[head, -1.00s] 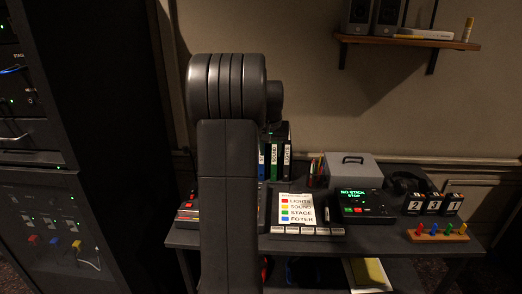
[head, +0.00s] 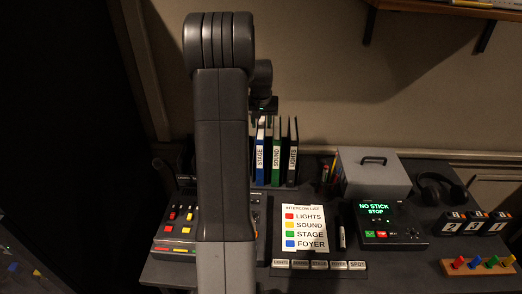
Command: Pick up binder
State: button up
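Binders stand upright at the back of the desk, just right of my arm: a blue-spined one marked STAGE (head: 260,155), a green-spined one marked SOUND (head: 276,158) and a dark one marked LIGHTS (head: 292,158). My arm covers the area left of them. My gripper (head: 263,106) is above and behind the STAGE and SOUND binders, apart from the desk top. Its fingers are too dark and small to make out, and nothing shows clearly held in it.
A grey box (head: 374,174), a screen device (head: 388,224), headphones (head: 441,188), number blocks (head: 474,223) and a peg board (head: 480,266) fill the right. An intercom list (head: 306,228) and a button panel (head: 173,232) lie in front. A shelf (head: 450,8) overhangs upper right.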

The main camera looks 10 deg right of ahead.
aim_at(261, 126)
jog(key=p+x, duration=0.1)
jog(key=x, duration=0.4)
jog(key=shift+w+f+p, duration=0.1)
jog(key=shift+w+p, duration=0.1)
jog(key=shift+p, duration=0.1)
jog(key=shift+f, duration=0.25)
jog(key=shift+f+b, duration=0.25)
jog(key=shift+b, duration=0.05)
grip_shut()
